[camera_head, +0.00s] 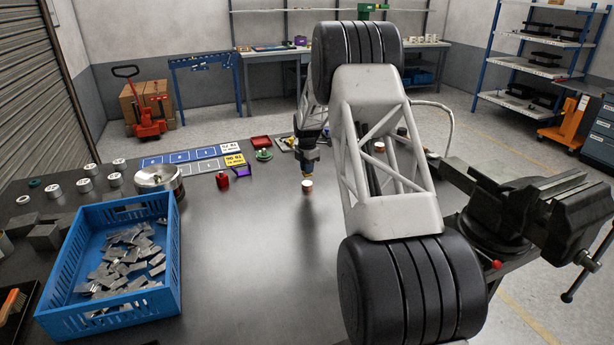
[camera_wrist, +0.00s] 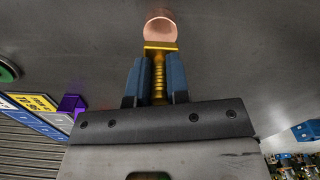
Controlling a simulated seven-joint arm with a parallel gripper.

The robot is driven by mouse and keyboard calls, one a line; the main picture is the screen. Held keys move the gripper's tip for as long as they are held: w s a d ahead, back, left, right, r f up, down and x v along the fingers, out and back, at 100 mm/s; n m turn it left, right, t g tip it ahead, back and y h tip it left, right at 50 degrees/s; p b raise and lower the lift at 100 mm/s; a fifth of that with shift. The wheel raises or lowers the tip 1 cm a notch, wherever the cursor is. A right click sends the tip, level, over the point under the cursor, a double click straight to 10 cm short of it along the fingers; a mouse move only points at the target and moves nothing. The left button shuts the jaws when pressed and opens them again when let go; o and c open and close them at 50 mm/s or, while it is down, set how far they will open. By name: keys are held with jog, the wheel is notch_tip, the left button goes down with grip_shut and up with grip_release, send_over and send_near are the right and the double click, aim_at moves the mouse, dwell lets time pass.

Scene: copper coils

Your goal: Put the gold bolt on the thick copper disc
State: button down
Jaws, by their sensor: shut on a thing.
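My gripper (camera_wrist: 160,92) is shut on the gold bolt (camera_wrist: 159,80), with blue fingers on either side of its ribbed shank. The bolt's wide flat head points away from the palm. In the head view my gripper (camera_head: 307,172) points down, with a bit of gold at its tip. A copper disc (camera_head: 307,187) stands on the table just below it. In the wrist view this disc (camera_wrist: 161,30) shows right beyond the bolt's head; I cannot tell whether they touch. Another copper piece (camera_head: 379,147) shows through my arm's frame to the right.
A blue crate (camera_head: 175,245) of metal pieces stands at the left. A red item (camera_head: 222,181), a purple piece (camera_head: 241,171) and a green round piece (camera_head: 263,155) lie left of my gripper. A black vise (camera_head: 545,205) is at the right. The table's front middle is clear.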

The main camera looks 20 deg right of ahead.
jog(key=shift+f, duration=1.75)
jog(key=shift+f, duration=0.1)
jog(key=c, duration=1.1)
grip_release()
notch_tip(320, 180, up, 12)
jog(key=shift+r, duration=0.1)
